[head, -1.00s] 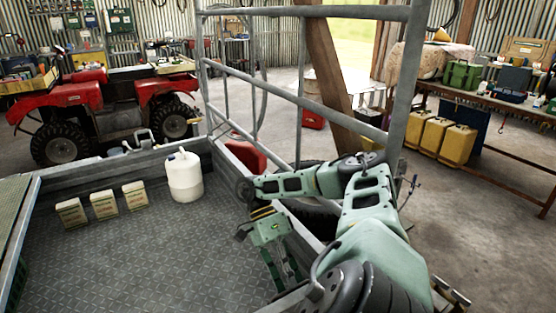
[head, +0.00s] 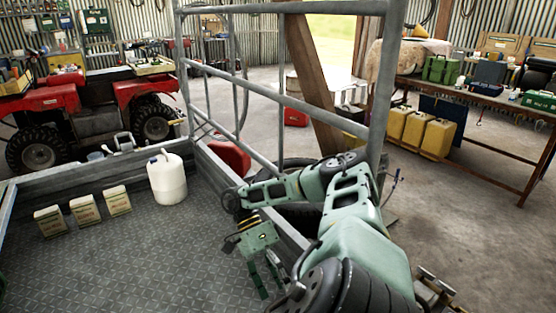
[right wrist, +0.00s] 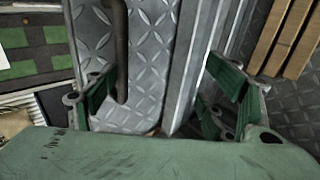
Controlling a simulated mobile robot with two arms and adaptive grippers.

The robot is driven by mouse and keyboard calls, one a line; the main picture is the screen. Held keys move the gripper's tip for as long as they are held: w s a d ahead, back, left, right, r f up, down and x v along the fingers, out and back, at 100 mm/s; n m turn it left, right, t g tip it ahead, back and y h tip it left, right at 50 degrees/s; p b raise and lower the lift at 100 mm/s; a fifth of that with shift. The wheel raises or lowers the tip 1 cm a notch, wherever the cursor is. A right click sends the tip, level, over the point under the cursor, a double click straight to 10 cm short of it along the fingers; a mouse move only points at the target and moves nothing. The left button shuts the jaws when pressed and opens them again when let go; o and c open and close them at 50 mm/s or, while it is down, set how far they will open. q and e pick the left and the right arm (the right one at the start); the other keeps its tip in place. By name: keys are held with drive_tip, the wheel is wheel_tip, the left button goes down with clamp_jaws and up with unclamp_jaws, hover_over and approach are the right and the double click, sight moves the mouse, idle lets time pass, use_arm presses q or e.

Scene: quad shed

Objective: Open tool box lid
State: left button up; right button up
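In the right wrist view, a bright diamond-plate metal surface (right wrist: 145,60) with a raised straight edge lies below my right gripper (right wrist: 165,100); it looks like the tool box, but I cannot tell for sure. A dark brown bar (right wrist: 121,50) runs over it, perhaps a handle. The right gripper's fingers are apart, with nothing visibly held between them. In the head view the right gripper (head: 266,280) points down over the trailer bed near its right side wall. No tool box can be made out in the head view. My left gripper is not in view.
The trailer bed (head: 150,262) holds a white jug (head: 167,180) and several small cartons (head: 85,211). A tall grey rail frame (head: 240,75) stands along its right side. A red quad (head: 95,100) and a workbench (head: 490,98) stand beyond. Wooden slats (right wrist: 285,35) show in the right wrist view.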

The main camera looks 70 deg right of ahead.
drive_tip(key=shift+w+d+f, duration=0.1)
drive_tip(key=shift+w, duration=0.1)
drive_tip(key=shift+c, duration=0.9)
drive_tip(key=shift+w+d, duration=0.1)
drive_tip(key=shift+w, duration=0.1)
drive_tip(key=shift+c, duration=0.3)
drive_tip(key=v, duration=0.5)
drive_tip(key=shift+s, duration=0.15)
drive_tip(key=c, duration=0.4)
drive_tip(key=v, duration=0.7)
drive_tip(key=shift+s+r, duration=0.15)
drive_tip(key=shift+r, duration=0.1)
drive_tip(key=shift+c, duration=0.2)
drive_tip(key=shift+r, duration=0.1)
